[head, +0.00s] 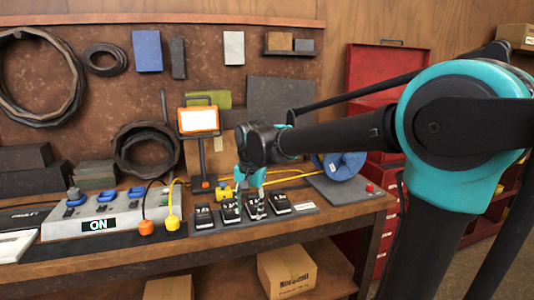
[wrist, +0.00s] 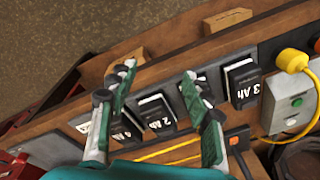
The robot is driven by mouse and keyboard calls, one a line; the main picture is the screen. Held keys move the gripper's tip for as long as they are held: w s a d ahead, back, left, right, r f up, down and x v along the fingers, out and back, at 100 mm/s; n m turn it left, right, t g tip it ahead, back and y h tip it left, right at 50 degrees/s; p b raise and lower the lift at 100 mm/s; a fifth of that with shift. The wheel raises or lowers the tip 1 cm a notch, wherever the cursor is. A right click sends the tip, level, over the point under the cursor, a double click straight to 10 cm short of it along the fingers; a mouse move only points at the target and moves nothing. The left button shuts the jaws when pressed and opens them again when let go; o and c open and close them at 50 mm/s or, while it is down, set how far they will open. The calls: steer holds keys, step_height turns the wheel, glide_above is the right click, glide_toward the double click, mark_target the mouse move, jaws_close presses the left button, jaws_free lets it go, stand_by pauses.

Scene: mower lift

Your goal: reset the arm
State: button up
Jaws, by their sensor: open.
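My arm reaches from the right in the head view, with my gripper (head: 250,198) low over a row of black battery packs on the workbench. In the wrist view my gripper (wrist: 160,72) is open, its two green-padded fingers spread wide with nothing held between the tips. A pack marked 2 Ah (wrist: 156,112) shows between the fingers. A pack marked 4 Ah (wrist: 125,128) is partly hidden by the left finger. A pack marked 3 Ah (wrist: 241,82) lies right of the right finger. Whether the fingers touch any pack cannot be told.
A grey switch box (head: 110,218) reading ON, with orange and yellow plugs, stands left on the bench (head: 215,250). An orange-framed lamp (head: 198,121) stands behind the packs. A blue coil (head: 340,165) is at right. Cardboard boxes (head: 287,270) sit below.

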steer(key=s+d+f+n+t, duration=0.1)
steer(key=s+d+f, duration=0.3)
steer(key=d, duration=0.4)
steer(key=s+d+f+n+t, duration=0.1)
steer(key=s+d+f, duration=0.4)
steer(key=d+f, duration=0.2)
steer(key=s+d+f+n+t, duration=0.1)
steer(key=s+d+f, duration=0.3)
steer(key=d, duration=0.5)
step_height(320, 180, down, 2)
steer(key=shift+s+d+f+n+h, duration=0.2)
steer(key=shift+d+f+n+h, duration=0.05)
steer(key=shift+d+n+h, duration=0.15)
steer(key=shift+a, duration=0.1)
stand_by(0.8)
